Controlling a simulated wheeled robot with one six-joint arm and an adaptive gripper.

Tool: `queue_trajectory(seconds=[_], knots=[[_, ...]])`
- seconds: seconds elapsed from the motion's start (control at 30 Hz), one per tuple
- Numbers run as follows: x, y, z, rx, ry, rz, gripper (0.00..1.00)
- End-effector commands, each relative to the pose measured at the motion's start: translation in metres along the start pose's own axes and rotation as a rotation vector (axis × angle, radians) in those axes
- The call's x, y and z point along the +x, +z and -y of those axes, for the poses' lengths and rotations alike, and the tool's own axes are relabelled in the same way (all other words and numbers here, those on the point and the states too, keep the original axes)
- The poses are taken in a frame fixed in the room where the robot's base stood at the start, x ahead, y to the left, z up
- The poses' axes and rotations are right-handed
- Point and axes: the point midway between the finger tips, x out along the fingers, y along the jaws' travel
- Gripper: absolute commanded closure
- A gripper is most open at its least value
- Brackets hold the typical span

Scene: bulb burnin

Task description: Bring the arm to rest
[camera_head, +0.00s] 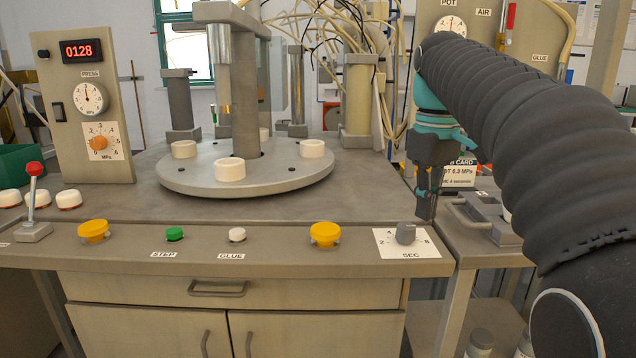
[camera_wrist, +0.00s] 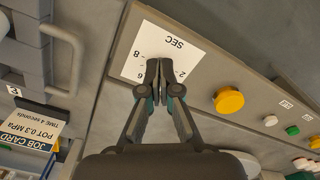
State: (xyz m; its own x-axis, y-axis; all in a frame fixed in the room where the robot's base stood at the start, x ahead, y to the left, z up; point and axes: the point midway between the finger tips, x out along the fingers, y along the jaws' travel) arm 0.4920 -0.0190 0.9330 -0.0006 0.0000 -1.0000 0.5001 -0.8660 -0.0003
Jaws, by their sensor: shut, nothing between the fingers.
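My gripper (camera_head: 425,212) points down at the front right of the bench, just right of the grey SEC timer knob (camera_head: 405,233) in the head view. In the wrist view its fingertips (camera_wrist: 158,72) are together with nothing held, over the white SEC scale plate (camera_wrist: 165,52). The knob is hidden behind the fingers there, so I cannot tell whether they touch it. My arm reaches in from the right side of the head view, bent down at the wrist.
Yellow buttons (camera_head: 325,234), a green STEP button (camera_head: 175,234) and a white GLUE button (camera_head: 237,235) line the bench front. A round turntable (camera_head: 245,185) with white rings stands behind. A job card (camera_head: 460,173) and grey handled fixture (camera_head: 485,215) are close right.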

Motion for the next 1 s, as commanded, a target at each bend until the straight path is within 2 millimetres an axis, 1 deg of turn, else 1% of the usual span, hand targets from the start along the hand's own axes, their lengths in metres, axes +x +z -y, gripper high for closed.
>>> queue_trajectory(seconds=[0.1, 0.2, 0.53, 0.63, 0.77, 0.87, 1.0], knots=[[-0.011, 0.000, 0.000, 0.000, 0.001, -0.002, 1.00], [-0.016, 0.000, 0.000, 0.000, 0.001, -0.001, 1.00], [-0.018, 0.001, 0.000, 0.001, 0.001, -0.001, 1.00], [-0.015, 0.005, 0.004, 0.014, 0.007, -0.011, 1.00], [-0.004, 0.019, 0.015, 0.061, 0.030, -0.051, 1.00], [0.012, 0.036, 0.028, 0.116, 0.054, -0.098, 1.00], [0.041, 0.060, 0.046, 0.197, 0.083, -0.170, 1.00]])
